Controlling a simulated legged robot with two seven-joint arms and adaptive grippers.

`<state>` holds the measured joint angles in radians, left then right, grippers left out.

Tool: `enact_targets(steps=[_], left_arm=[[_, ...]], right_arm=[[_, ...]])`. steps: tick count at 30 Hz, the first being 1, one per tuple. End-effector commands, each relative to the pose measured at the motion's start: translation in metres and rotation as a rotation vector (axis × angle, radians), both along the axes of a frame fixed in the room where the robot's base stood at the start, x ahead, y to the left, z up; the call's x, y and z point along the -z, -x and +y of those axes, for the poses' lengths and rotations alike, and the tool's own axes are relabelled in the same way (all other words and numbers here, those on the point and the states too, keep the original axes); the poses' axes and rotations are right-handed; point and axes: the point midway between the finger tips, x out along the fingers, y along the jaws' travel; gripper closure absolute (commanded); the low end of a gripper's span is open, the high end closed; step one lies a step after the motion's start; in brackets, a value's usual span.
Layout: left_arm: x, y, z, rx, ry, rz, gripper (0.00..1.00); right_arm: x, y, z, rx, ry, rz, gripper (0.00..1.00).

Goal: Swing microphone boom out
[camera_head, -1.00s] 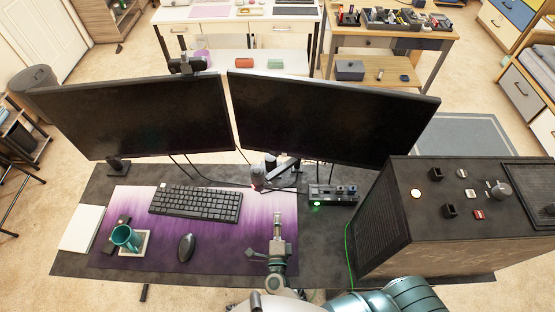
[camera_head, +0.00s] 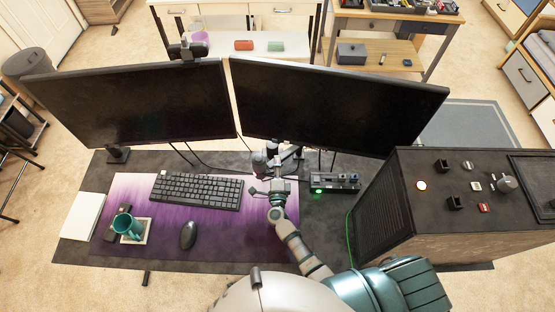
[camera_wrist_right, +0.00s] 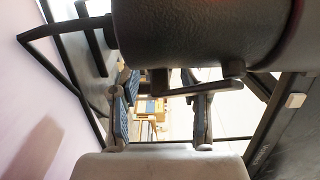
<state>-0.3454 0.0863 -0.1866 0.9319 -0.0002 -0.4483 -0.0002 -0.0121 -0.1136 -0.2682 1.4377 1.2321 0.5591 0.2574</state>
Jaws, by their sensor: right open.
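The microphone (camera_head: 259,162) stands on its boom (camera_head: 291,153) behind the keyboard, below the gap between the two monitors. In the right wrist view the microphone (camera_wrist_right: 195,35) is a large dark cylinder across the top, close to the camera, with a thin dark bar beneath it. My right gripper (camera_head: 277,188) is just in front of the microphone, over the desk mat's right part. In the wrist view its two fingers (camera_wrist_right: 160,112) stand apart with nothing visibly held between them. I cannot tell whether a finger touches the bar. Much of the boom is hidden. My left gripper is out of view.
Two dark monitors (camera_head: 140,103) (camera_head: 335,105) stand behind. A small device with a green light (camera_head: 335,182) and a black computer case (camera_head: 385,205) are to the right.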

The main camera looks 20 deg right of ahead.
Motion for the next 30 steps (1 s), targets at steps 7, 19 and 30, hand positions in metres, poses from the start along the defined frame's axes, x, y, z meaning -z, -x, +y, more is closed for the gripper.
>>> enact_targets(steps=[7,19,30], left_arm=[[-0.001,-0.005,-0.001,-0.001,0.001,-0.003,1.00],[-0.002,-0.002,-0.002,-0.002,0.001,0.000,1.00],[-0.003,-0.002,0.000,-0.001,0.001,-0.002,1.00]], right_arm=[[0.001,-0.022,-0.007,0.001,0.001,0.000,0.54],[0.000,-0.024,-0.007,0.001,0.001,0.000,0.82],[0.001,-0.021,-0.009,-0.025,0.005,0.002,1.00]])
